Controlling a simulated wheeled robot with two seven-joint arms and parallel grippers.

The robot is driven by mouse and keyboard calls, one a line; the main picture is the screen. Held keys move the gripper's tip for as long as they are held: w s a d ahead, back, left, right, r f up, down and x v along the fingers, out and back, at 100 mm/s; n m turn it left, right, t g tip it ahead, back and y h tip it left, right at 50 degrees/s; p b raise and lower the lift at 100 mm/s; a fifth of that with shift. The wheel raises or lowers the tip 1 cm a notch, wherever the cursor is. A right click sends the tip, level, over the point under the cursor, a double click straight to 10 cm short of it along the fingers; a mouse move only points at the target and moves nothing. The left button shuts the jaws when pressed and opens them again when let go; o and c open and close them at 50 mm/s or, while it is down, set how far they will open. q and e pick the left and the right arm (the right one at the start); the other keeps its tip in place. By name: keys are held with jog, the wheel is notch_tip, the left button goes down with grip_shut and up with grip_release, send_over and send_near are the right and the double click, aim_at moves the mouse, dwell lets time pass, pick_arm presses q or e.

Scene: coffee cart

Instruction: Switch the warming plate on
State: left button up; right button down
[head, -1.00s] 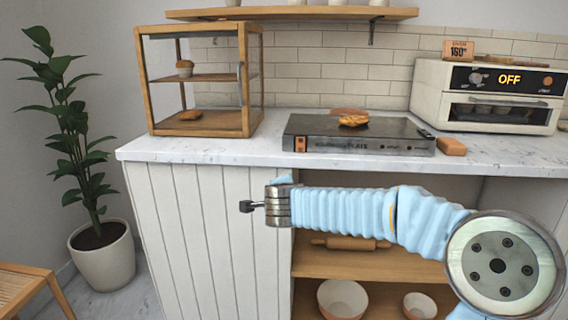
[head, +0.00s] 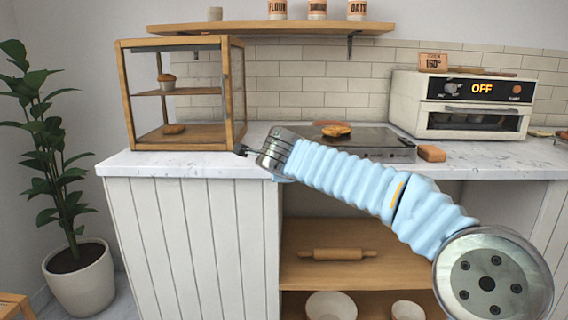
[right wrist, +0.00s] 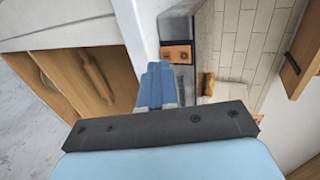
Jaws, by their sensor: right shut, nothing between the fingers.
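The warming plate (head: 385,140) is a flat dark slab on the white marble counter, with a round golden pastry (head: 337,130) on top. My right forearm and wrist hide its front left part in the head view. My right gripper (head: 243,150) is shut and empty, at about counter-top height. My left gripper is out of view.
A wood-framed glass display case (head: 182,95) stands left on the counter (head: 130,163). An oven (head: 460,105) reading OFF stands right. A small brown block (head: 432,153) lies beside the plate. Open shelves below hold a rolling pin (head: 338,254) and bowls.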

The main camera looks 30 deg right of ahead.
jog(key=shift+w+d+f, duration=0.1)
jog(key=shift+w+d, duration=0.25)
jog(key=shift+w, duration=0.2)
jog(key=shift+w+d+f, duration=0.1)
jog(key=shift+w+d, duration=0.25)
jog(key=shift+w, duration=0.2)
jog(key=shift+w+d+f+t+h+b, duration=0.25)
jog(key=shift+t+b, duration=0.45)
jog(key=shift+b, duration=0.45)
